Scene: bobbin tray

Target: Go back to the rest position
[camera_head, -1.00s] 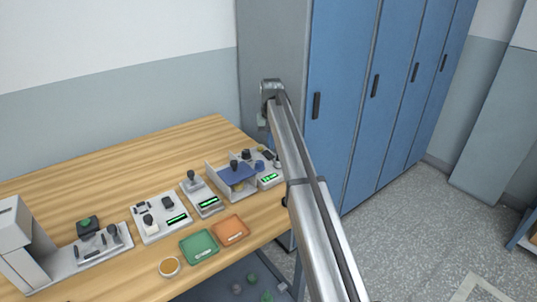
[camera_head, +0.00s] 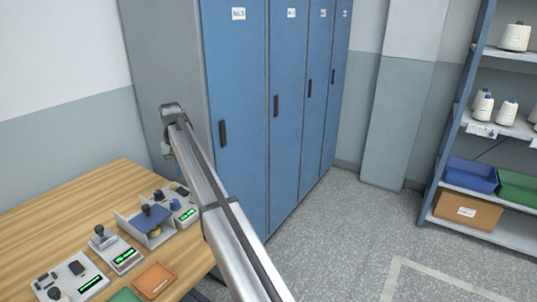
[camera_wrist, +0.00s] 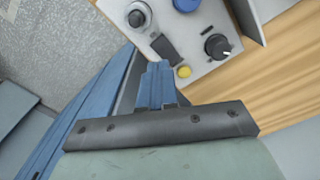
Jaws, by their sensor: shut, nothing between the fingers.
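My gripper (camera_head: 167,150) is at the far end of my raised arm, in front of the grey side of the lockers and above the back right end of the wooden table. In the wrist view, the fingers (camera_wrist: 155,84) are together, with nothing between them. Beyond them in that view is a light grey control box (camera_wrist: 203,55) with dark knobs, a blue round part and a yellow button. The fingers look apart from the box, but the gap is hard to judge.
The wooden table (camera_head: 60,217) holds several small devices, an orange tray (camera_head: 154,281) and a partly visible green tray (camera_head: 125,295). Blue lockers (camera_head: 240,80) stand behind my arm. A shelf rack (camera_head: 452,115) with cones and bins stands at right. The floor between is clear.

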